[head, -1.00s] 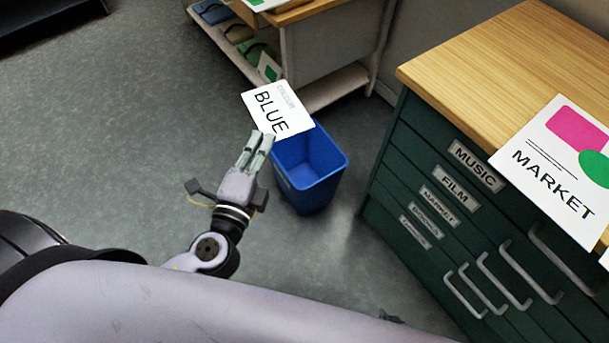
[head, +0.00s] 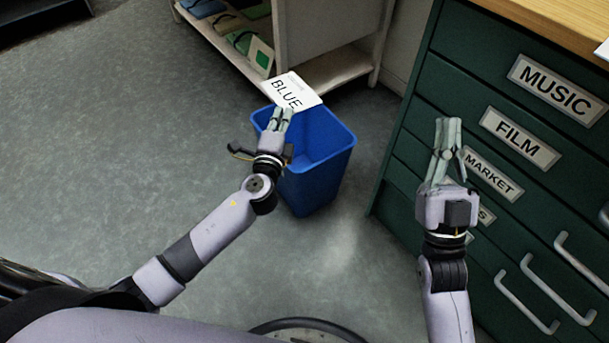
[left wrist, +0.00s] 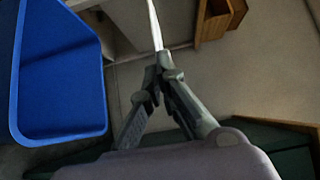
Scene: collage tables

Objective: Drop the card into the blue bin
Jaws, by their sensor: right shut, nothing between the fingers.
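A white card reading "BLUE" (head: 292,93) is pinched in the fingertips of my left gripper (head: 282,114). In the left wrist view the card (left wrist: 155,24) shows edge-on between the fingertips (left wrist: 160,70). The blue bin (head: 318,180) stands upright on the floor. In the head view the card and left fingers overlap its far left rim; the card's height above it is hard to tell. In the left wrist view the open bin (left wrist: 62,85) lies left of the card. My right gripper (head: 448,125) is shut and empty, in front of the drawers.
A green drawer cabinet (head: 470,75) with labels and protruding handles stands close to the right of the bin. A pale shelf unit (head: 320,38) holding folders is behind the bin. The floor (head: 110,140) on the left is clear.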

